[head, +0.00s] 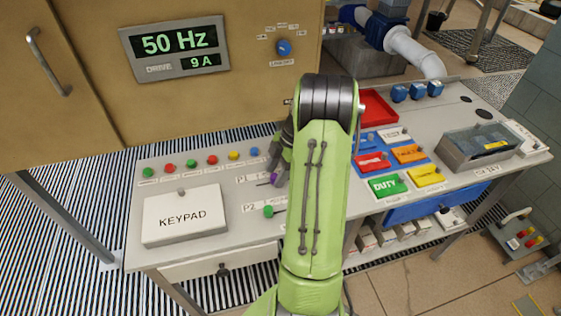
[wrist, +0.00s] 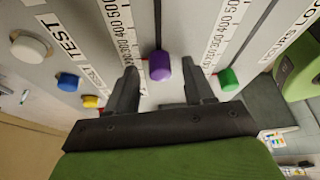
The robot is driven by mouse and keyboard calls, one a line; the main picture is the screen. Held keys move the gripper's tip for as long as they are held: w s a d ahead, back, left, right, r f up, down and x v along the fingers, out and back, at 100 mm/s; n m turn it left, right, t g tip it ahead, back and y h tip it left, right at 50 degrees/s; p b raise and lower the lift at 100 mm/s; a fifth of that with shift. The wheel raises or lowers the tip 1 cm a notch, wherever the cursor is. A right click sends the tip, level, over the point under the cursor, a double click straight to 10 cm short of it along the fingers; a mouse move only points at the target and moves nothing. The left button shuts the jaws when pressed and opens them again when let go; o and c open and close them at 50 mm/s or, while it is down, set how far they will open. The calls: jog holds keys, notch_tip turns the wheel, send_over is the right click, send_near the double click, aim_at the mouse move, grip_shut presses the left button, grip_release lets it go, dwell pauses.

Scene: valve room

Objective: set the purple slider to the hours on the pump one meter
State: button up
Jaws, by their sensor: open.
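The purple slider (wrist: 159,66) is a knob on a slot in the grey desk, with a printed scale reading about 300 to 500 beside it. It also shows in the head view (head: 275,179) on the P1 row, partly covered by my arm. My gripper (wrist: 162,84) is open, with one finger on each side of the knob's line; whether they touch it I cannot tell. In the head view my gripper (head: 284,170) is mostly hidden behind my green arm. I cannot make out a pump one hours meter in either view.
A green slider (head: 268,211) lies on the P2 row close by; it also shows in the wrist view (wrist: 228,79). A keypad box (head: 186,215), coloured buttons (head: 191,162) and coloured label plates (head: 388,185) share the desk. A drive display (head: 178,50) reads 50 Hz and 9 A.

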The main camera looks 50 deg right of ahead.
jog(key=p+v, duration=0.5)
jog(key=v, duration=1)
jog(key=shift+r, duration=0.25)
